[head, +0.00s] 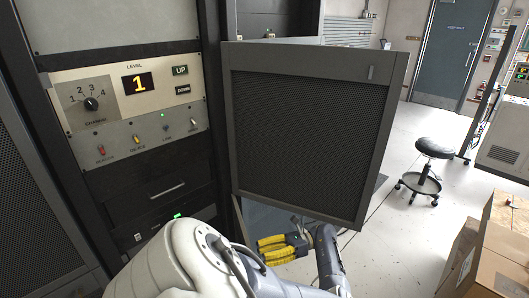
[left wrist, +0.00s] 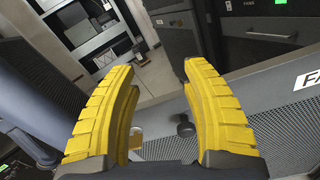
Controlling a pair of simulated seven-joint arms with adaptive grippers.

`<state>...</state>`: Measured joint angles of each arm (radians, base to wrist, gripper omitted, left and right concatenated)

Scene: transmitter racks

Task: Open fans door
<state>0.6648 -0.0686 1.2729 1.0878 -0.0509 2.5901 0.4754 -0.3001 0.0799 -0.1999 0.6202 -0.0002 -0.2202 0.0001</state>
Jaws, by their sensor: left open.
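A dark grey door with a mesh panel (head: 305,135) stands swung out from the rack in the middle of the head view. My left gripper (head: 264,248) is below its lower edge, with yellow fingers pointing left. In the left wrist view the left gripper (left wrist: 160,78) is open, with nothing clasped. A grey mesh panel (left wrist: 270,88) with a white label starting "FA" (left wrist: 309,80) lies just beyond the fingers. A dark knob (left wrist: 185,128) shows between the fingers; contact cannot be told. Whether this panel is the same door is unclear. My right gripper is not in view.
A rack panel with a level display (head: 138,83) and switches is at the left. A black stool (head: 435,148) and cardboard boxes (head: 490,250) stand at the right. The floor between the door and the stool is mostly clear.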

